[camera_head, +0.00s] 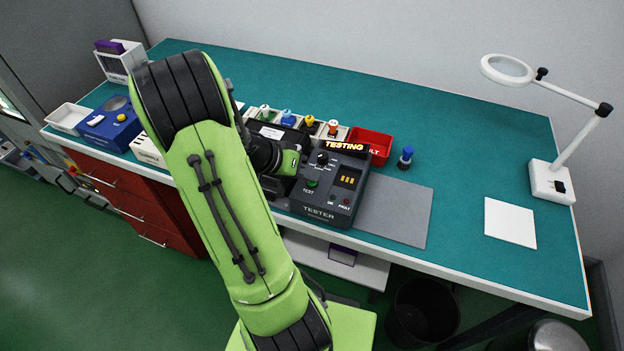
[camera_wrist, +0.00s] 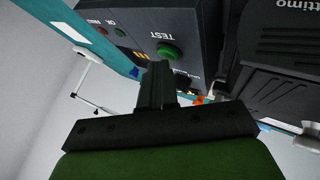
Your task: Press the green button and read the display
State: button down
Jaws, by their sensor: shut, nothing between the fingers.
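The dark grey tester (camera_head: 320,212) stands near the front edge of the bench. Its green button (camera_head: 311,184), marked TEST, also shows in the wrist view (camera_wrist: 170,51). Its small display (camera_head: 348,179) shows orange bars. A sign reading TESTING (camera_head: 344,146) is lit in orange on top of the tester. My gripper (camera_wrist: 158,68) is shut and empty, with its fingertips close to the green button in the wrist view. I cannot tell whether they touch it. In the head view the fingertips are hard to make out beside the tester.
A grey mat (camera_head: 395,208) lies right of the tester. A red bin (camera_head: 371,146) and a blue-capped item (camera_head: 405,158) stand behind. A magnifier lamp (camera_head: 550,182) and white sheet (camera_head: 510,222) are at right. A blue device (camera_head: 108,124) is at left. Much of the right bench is clear.

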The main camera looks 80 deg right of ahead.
aim_at(308, 182)
jog(key=shift+r, duration=0.1)
jog(key=shift+r+p, duration=0.6)
jog(key=shift+r, duration=0.15)
notch_tip(308, 182, up, 5)
jog(key=p, duration=0.3)
jog(key=shift+p, duration=0.35)
dwell(0.5)
